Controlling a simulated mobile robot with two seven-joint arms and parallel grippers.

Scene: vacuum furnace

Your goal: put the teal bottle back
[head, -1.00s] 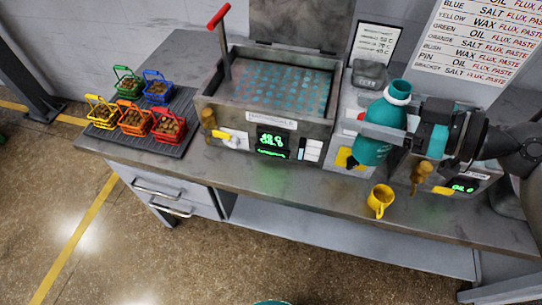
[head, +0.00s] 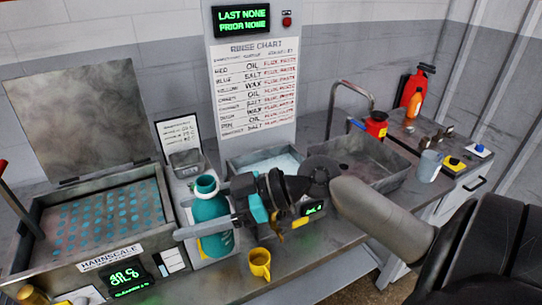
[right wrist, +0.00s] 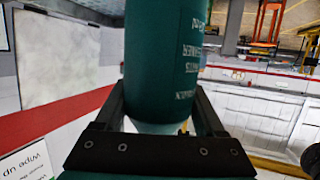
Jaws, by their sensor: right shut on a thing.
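The teal bottle (head: 211,212) with a white neck ring is held upright or nearly so in my right gripper (head: 205,228), in front of the grey control panel between the two tanks. In the right wrist view the bottle (right wrist: 163,65) stands between the two fingers of my right gripper (right wrist: 160,100), which are shut on its sides. Printed lettering shows on the bottle there. My left gripper is not in view.
A perforated-tray tank (head: 110,215) stands left, a smaller water tank (head: 265,160) and sink basin (head: 370,160) right. A yellow mug (head: 260,263) sits near the front edge.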

